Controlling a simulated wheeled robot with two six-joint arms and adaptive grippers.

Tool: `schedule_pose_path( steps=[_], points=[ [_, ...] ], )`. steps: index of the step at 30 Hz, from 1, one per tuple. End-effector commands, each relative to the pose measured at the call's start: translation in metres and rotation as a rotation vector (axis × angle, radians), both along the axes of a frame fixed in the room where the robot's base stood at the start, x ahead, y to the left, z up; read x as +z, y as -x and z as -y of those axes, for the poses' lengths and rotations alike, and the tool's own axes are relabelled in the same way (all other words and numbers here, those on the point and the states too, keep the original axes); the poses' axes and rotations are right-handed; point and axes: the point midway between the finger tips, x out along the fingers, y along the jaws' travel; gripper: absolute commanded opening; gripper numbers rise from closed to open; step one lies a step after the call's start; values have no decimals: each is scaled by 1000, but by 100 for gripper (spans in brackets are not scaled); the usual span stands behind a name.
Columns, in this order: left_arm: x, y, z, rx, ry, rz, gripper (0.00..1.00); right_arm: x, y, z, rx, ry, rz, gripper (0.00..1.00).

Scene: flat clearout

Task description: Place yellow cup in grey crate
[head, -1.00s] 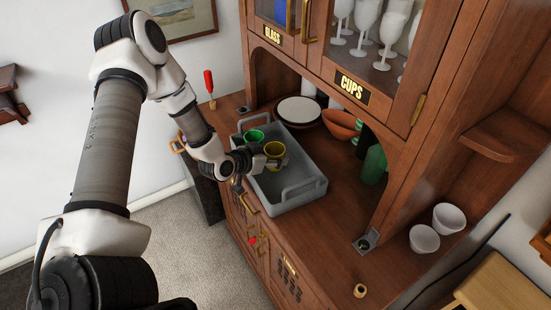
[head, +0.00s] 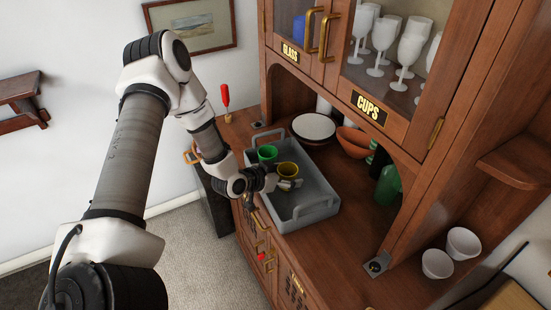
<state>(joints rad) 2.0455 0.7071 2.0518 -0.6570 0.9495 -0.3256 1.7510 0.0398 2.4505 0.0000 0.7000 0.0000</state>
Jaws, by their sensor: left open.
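The yellow cup (head: 288,169) is inside the grey crate (head: 310,213), toward its left side, and looks upright. My left gripper (head: 287,182) is open at the near side of the yellow cup, with its fingers close to it. I cannot tell whether they touch it. A green cup (head: 267,152) stands in the same crate, just behind and left of the yellow one. The cup's lower part is partly hidden by the gripper. My right gripper is not in view.
The crate stands on a wooden cabinet's counter. A white plate (head: 313,127), orange bowls (head: 354,141) and a green bottle (head: 388,185) stand behind it. Two white cups (head: 437,263) are at the right. A red-handled tool (head: 225,97) stands at the left.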

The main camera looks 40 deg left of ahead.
Motion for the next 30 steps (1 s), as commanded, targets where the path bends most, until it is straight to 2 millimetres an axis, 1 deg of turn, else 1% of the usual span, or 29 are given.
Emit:
schedule_pose_path(
  steps=[3, 6, 10, 12, 14, 16, 21, 30],
  points=[
    [10, 19, -4, 6, 11, 2, 77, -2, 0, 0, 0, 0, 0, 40],
    [22, 37, -8, 8, 13, 2, 77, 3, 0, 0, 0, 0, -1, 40],
    [37, 61, -12, 7, 13, 2, 77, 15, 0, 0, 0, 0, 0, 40],
    [45, 72, -16, 8, 11, 1, 77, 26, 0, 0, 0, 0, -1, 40],
    [49, 80, -16, 6, 11, 2, 77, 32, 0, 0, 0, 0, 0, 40],
    [55, 88, -19, 5, 8, 0, 77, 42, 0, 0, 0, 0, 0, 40],
    [55, 99, -20, 1, 4, 0, 77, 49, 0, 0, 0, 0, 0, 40],
    [52, 100, -20, -2, 3, -3, 77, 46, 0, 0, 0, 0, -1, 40]
  ],
)
